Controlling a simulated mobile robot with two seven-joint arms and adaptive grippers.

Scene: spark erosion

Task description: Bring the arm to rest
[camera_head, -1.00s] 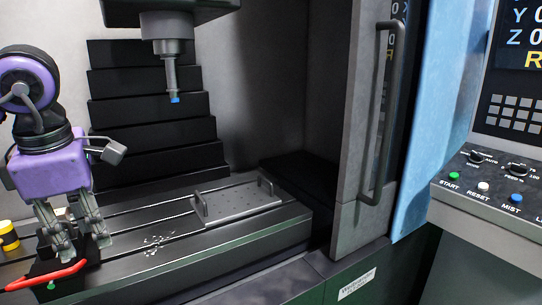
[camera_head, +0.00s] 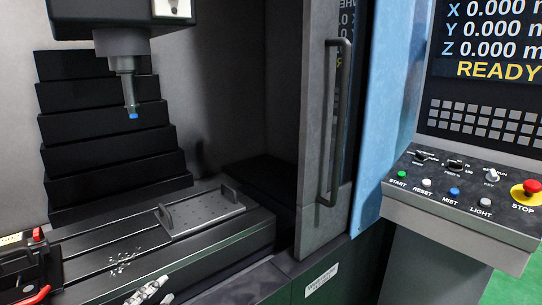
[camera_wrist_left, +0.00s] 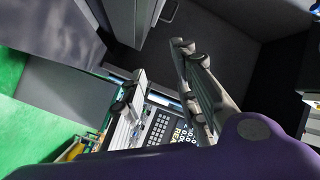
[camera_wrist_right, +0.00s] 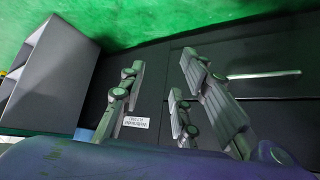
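My left gripper (camera_head: 148,290) shows only by its grey fingertips at the bottom edge of the head view, in front of the machine bed. In the left wrist view its fingers (camera_wrist_left: 160,85) stand apart with nothing between them. The rest of that arm is outside the head view. My right gripper (camera_wrist_right: 160,100) is not in the head view. In the right wrist view its fingers are spread and empty, facing the dark machine front with a white label (camera_wrist_right: 136,122).
The machine bed (camera_head: 90,255) carries a plate with two handles (camera_head: 205,215) and scattered chips (camera_head: 122,260). A black-and-red object (camera_head: 25,265) is at the left edge. A blue-tipped spindle (camera_head: 129,88) hangs above. A door handle (camera_head: 336,120) and control panel (camera_head: 460,190) stand right.

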